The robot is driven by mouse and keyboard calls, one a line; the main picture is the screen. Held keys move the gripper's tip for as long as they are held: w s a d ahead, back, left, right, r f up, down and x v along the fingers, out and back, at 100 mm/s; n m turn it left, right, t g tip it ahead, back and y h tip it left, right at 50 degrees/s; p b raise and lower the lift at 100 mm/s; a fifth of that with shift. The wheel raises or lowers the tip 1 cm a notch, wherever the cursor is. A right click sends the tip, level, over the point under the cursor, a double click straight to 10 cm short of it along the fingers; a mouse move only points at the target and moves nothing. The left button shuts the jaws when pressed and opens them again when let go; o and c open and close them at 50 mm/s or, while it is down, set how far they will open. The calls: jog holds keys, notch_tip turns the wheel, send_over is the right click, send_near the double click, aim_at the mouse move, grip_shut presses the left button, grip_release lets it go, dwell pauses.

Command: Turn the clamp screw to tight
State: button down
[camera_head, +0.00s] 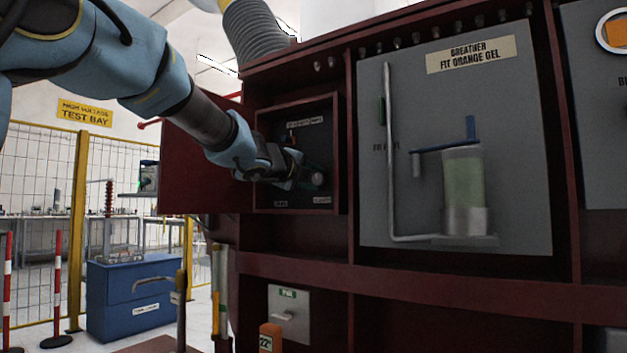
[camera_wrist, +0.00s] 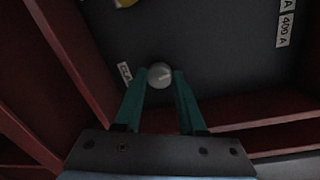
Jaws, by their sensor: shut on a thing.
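The clamp screw shows in the wrist view as a pale round head (camera_wrist: 160,75) on the dark back panel of an open red box. My gripper (camera_wrist: 161,82) has its two green fingers on either side of the screw head, shut on it. In the head view my gripper (camera_head: 305,176) reaches into the box from the left, and the screw's pale head (camera_head: 318,178) shows at its tip. A small white label (camera_wrist: 125,72), partly hidden by the left finger, is beside the screw. I cannot read how far the screw is turned.
The box's red walls (camera_wrist: 68,75) stand close around my gripper. Its open door (camera_head: 198,160) is at the left. Right of the box is a grey panel (camera_head: 400,80) with a breather cylinder (camera_head: 463,185) and pipe. A blue cabinet (camera_head: 140,290) stands at the lower left.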

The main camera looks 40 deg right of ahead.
jog(key=shift+f, duration=0.1)
jog(key=c, duration=0.5)
grip_release()
jog(key=shift+a, duration=0.1)
jog(key=v, duration=1)
jog(key=shift+a, duration=0.3)
jog(key=shift+s, duration=0.15)
